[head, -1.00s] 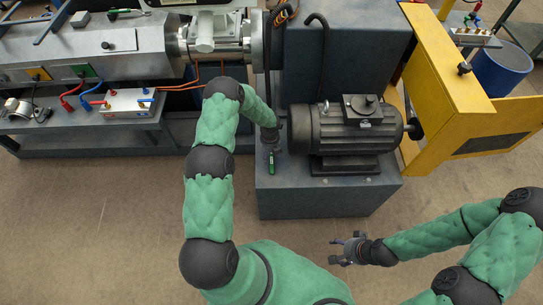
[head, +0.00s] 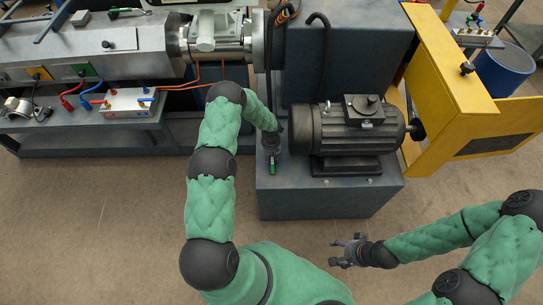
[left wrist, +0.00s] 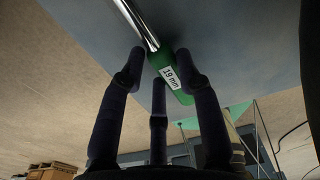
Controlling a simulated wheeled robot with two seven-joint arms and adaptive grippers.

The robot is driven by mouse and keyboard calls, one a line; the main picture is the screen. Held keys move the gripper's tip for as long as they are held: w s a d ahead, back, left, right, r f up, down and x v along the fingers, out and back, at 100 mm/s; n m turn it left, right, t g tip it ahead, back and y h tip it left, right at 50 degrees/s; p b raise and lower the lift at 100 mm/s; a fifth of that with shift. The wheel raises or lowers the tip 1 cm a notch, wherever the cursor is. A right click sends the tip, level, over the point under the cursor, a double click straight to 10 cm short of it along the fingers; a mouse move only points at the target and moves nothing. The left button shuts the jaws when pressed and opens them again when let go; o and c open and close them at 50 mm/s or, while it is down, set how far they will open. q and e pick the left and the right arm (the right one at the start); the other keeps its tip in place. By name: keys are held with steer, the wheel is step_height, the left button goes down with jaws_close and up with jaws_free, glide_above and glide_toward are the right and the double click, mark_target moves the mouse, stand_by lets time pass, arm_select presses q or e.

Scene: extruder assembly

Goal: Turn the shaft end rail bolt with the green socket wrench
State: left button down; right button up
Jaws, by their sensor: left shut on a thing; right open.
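My left gripper (head: 271,148) is at the left end of the motor, above the dark block. It is shut on the green socket wrench (head: 272,168). In the left wrist view, the fingers (left wrist: 163,75) close around the green handle (left wrist: 178,72), labelled "19 mm". Its bright metal shaft runs up and left out of the frame, so the socket end is hidden. Small light bolt heads (head: 369,181) show at the motor's front foot; I cannot tell which is the shaft end rail bolt. My right gripper (head: 347,250) is open and empty over the floor.
The grey motor (head: 345,130) stands on the dark block (head: 310,203), close to the right of my left gripper. A yellow guard (head: 455,75) stands to the right. The extruder barrel (head: 110,45) and a connector box (head: 130,102) are at the left. The floor in front is clear.

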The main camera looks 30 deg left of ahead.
mark_target(271, 158)
arm_select(q)
step_height(271, 158, up, 18)
steer(key=p, duration=0.5)
steer(key=shift+p, duration=0.4)
steer(key=c, duration=1.7)
jaws_free()
jaws_close()
